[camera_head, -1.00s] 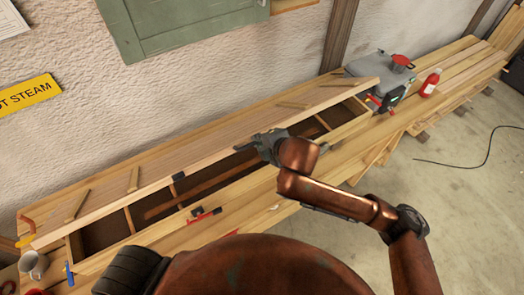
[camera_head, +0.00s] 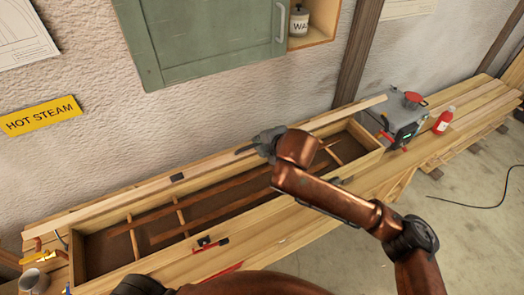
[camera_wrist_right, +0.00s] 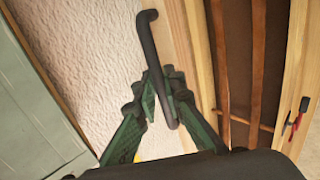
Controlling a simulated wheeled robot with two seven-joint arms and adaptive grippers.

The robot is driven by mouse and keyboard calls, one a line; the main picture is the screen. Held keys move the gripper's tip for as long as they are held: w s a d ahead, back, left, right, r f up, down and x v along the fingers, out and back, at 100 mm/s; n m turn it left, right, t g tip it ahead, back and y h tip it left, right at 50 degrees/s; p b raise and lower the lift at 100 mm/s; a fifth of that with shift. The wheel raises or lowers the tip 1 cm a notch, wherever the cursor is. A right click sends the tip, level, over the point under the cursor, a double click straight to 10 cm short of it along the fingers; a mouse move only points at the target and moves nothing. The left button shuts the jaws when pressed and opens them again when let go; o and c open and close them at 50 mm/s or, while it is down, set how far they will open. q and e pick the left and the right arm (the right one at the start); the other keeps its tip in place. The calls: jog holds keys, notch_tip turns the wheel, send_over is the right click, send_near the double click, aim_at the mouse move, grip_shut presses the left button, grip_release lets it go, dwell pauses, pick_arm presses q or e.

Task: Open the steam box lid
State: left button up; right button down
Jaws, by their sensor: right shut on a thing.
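The steam box (camera_head: 240,221) is a long wooden trough on the bench, open along its top, with a dark inside and wooden cross slats. Its lid (camera_head: 110,196) is a long board standing raised along the wall side, seen nearly edge-on. My right gripper (camera_head: 262,145) is at the lid's middle. In the right wrist view, the right gripper (camera_wrist_right: 166,95) is shut on the dark bar handle (camera_wrist_right: 149,38) of the lid. My left gripper is not in view.
A grey steam generator (camera_head: 398,122) with a red cap and a red bottle (camera_head: 444,120) stand at the box's right end. A mug (camera_head: 34,281) stands at the left end. A green cabinet (camera_head: 205,40) hangs on the wall above. Red toggle clamps (camera_head: 211,243) sit on the front edge.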

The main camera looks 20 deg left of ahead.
jog(key=w+a+r, duration=0.5)
jog(key=w+a, duration=0.3)
jog(key=a, duration=0.3)
jog(key=shift+w+r, duration=0.15)
jog(key=shift+w, duration=0.2)
jog(key=c, duration=1.7)
grip_release()
jog(key=p+v, duration=0.4)
jog(key=v, duration=0.5)
